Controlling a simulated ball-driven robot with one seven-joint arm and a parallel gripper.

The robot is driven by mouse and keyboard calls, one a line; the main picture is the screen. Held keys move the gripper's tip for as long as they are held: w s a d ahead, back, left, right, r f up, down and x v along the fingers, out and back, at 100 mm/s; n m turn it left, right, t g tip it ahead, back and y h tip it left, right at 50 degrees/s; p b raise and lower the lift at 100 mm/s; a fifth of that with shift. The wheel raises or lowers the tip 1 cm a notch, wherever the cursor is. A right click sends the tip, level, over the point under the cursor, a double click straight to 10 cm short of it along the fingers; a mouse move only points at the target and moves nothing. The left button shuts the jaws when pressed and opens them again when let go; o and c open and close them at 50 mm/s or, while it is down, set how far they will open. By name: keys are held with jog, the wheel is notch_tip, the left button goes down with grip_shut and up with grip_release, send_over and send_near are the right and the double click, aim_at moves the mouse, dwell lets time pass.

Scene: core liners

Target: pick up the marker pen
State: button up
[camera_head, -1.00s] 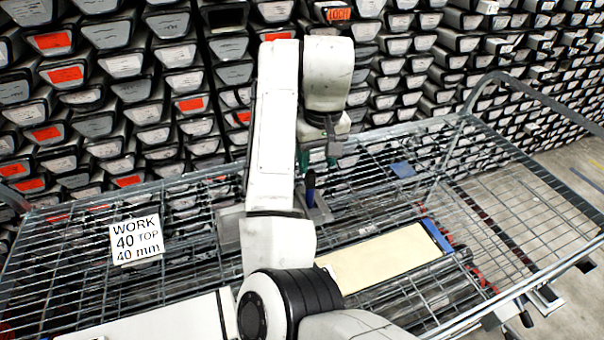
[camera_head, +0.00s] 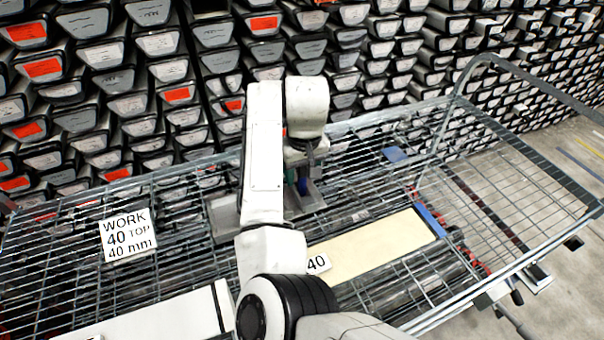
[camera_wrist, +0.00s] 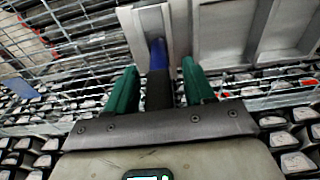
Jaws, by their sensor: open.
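The marker pen, blue with a dark section, stands at a grey metal holder (camera_wrist: 143,25) on the wire cart. In the wrist view the pen (camera_wrist: 158,88) lies between my two green fingers, its dark section nearer the palm. My gripper (camera_wrist: 160,66) is open around it, with a gap visible on both sides. In the head view the pen's blue part (camera_head: 304,187) shows just beside my gripper (camera_head: 298,176). The rest of the pen is hidden there by the gripper and holder. Whether the pen's far end sits in the holder I cannot tell.
The wire cart (camera_head: 60,235) has a raised rail at the right. Racked core trays (camera_head: 175,95) stand close behind.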

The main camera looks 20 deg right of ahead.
jog(key=shift+f, duration=0.4)
grip_shut()
